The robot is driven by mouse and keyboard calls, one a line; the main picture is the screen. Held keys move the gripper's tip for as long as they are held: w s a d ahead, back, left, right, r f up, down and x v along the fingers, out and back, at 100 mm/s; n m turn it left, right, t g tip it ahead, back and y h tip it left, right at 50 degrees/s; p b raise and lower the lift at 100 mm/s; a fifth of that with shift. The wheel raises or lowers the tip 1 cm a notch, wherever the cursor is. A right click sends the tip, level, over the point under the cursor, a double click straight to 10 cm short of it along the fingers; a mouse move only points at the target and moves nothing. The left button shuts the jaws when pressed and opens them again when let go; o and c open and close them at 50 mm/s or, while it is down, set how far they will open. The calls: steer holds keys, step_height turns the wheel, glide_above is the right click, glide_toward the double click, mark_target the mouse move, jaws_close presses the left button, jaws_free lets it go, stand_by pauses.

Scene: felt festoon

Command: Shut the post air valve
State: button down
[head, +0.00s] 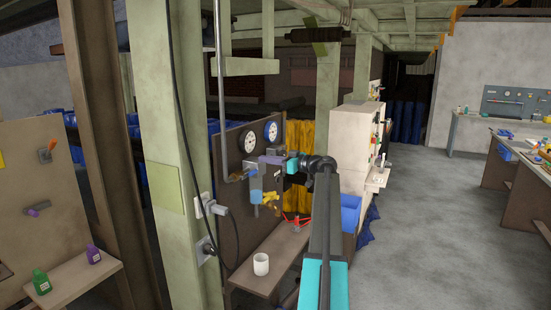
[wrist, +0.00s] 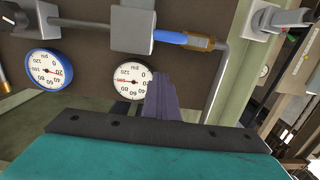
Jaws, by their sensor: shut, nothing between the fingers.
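My gripper (head: 270,160) reaches to the front of the brown board (head: 227,190) beside the green post. Its purple fingers (wrist: 160,98) are together and empty, in front of the lower edge of the dark-rimmed gauge in the wrist view. Below the gauges hang a blue part (head: 256,190) and small yellow parts (head: 269,199), partly hidden by my arm. A metal pipe with a blue and brass section (wrist: 180,39) crosses the wrist view, apart from the fingers. I cannot tell for certain which part is the post air valve, or its lever's position.
Two gauges, one dark-rimmed (head: 249,142) and one blue-rimmed (head: 270,131), sit high on the board. A white cup (head: 261,264) stands on the bench below. Open floor lies right.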

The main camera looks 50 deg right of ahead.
mark_target(251, 174)
steer(key=shift+w+a+f+p, duration=0.15)
steer(key=shift+w+f+p, duration=0.5)
steer(key=shift+f, duration=0.4)
steer(key=shift+w+a+f+p, duration=0.15)
steer(key=shift+w+f+p, duration=0.5)
steer(key=shift+f, duration=0.35)
